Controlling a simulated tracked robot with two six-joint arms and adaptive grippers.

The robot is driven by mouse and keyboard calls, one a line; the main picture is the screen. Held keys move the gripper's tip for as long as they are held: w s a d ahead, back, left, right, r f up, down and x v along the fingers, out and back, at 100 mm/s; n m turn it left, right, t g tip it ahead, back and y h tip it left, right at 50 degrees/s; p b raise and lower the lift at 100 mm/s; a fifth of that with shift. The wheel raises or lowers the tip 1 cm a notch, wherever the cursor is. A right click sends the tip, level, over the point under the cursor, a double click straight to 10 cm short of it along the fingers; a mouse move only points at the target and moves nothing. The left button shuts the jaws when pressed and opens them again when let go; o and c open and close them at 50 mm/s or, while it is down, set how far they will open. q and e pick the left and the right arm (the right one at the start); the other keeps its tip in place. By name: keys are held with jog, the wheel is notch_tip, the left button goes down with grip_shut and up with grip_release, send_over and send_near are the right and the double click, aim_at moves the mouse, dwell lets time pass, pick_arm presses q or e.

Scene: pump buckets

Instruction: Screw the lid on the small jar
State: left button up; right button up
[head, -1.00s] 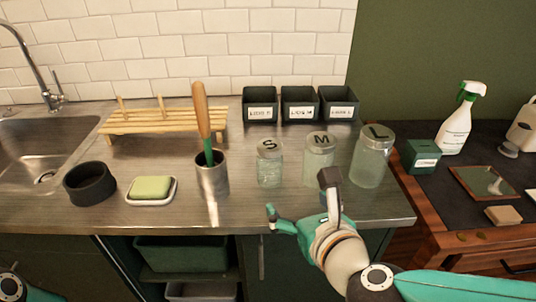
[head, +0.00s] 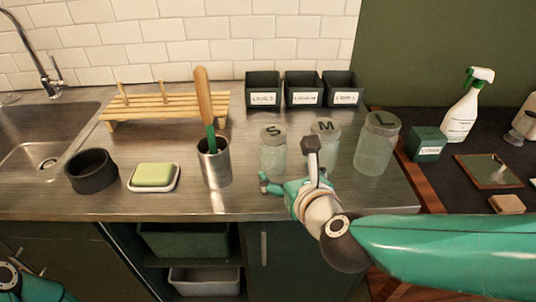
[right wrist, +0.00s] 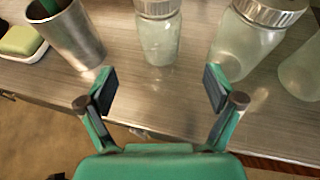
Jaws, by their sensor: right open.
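The small jar (head: 273,158) is clear glass and stands upright on the steel counter. Its grey lid marked S (head: 273,132) sits on its mouth; I cannot tell how tightly. The right wrist view shows the small jar (right wrist: 160,40) beyond my fingertips, with the lid (right wrist: 156,7) cut by the top edge. My right gripper (head: 288,165) is open and empty in front of the small jar, and its spread fingers (right wrist: 160,86) touch nothing. Only part of my left arm shows at the bottom left, without its gripper.
The M jar (head: 326,146) and L jar (head: 376,152) stand close on the right. A metal cup (head: 214,168) with a wooden-handled tool stands on the left. A soap dish (head: 153,188), black bowl (head: 91,178) and wooden rack (head: 165,122) lie further left. Labelled black bins (head: 303,97) stand behind.

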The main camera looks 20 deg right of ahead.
aim_at(277, 160)
jog(key=x, duration=0.5)
jog(key=shift+w, duration=0.2)
jog(key=shift+w, duration=0.5)
jog(key=x, duration=0.4)
jog(key=shift+w+r, duration=0.25)
jog(key=shift+r, duration=0.1)
jog(key=c, duration=1.5)
jog(key=shift+p, duration=0.3)
